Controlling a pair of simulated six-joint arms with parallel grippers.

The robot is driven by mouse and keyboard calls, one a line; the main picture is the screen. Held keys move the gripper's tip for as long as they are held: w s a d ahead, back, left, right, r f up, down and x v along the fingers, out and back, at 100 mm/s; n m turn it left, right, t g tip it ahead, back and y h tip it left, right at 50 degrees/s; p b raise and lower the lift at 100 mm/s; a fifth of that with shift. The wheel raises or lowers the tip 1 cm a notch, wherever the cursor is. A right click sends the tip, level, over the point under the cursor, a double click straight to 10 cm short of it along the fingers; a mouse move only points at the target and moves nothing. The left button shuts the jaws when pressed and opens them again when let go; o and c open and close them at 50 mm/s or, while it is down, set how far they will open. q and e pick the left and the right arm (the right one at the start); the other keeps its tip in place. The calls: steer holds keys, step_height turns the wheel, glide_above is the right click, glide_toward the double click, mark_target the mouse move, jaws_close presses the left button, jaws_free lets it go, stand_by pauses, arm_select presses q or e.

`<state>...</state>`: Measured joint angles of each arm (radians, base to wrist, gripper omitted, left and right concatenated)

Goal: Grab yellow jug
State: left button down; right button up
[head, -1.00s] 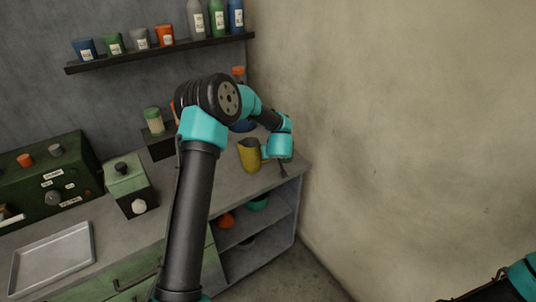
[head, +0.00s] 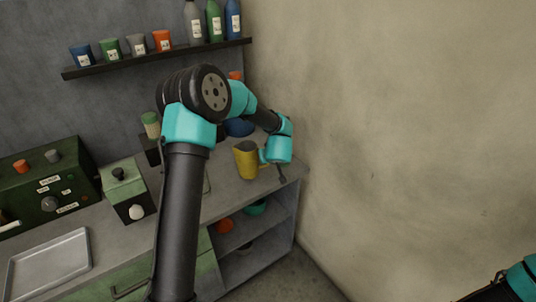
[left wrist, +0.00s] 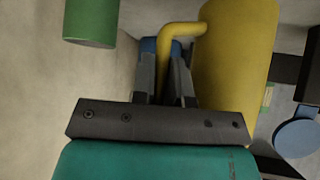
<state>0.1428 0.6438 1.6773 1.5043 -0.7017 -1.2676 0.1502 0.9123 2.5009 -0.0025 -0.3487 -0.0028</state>
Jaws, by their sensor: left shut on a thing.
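The yellow jug (head: 245,163) is at the right end of the grey counter, close to the beige wall. My left gripper (head: 264,156) is at the jug's right side, reaching in from the right. In the left wrist view the jug's yellow body (left wrist: 232,60) stands right of the fingers. Its handle (left wrist: 182,30) passes down between the two dark fingers (left wrist: 165,75), which are shut on it. I cannot tell whether the jug's base touches the counter. My right gripper is out of view; only part of my right arm shows at the lower right.
A wall shelf (head: 160,58) holds several cups and bottles. A green box (head: 128,190), a metal tray (head: 50,262) and a dark green control unit lie left on the counter (head: 225,203). A blue object (head: 240,127) is behind the jug. Open shelves below hold bowls.

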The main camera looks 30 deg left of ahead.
arm_select(q)
steer(key=s+d+r, duration=0.1)
steer(key=s+d, duration=0.5)
steer(key=s, duration=0.4)
stand_by(0.4)
steer(key=shift+r, duration=0.1)
stand_by(0.6)
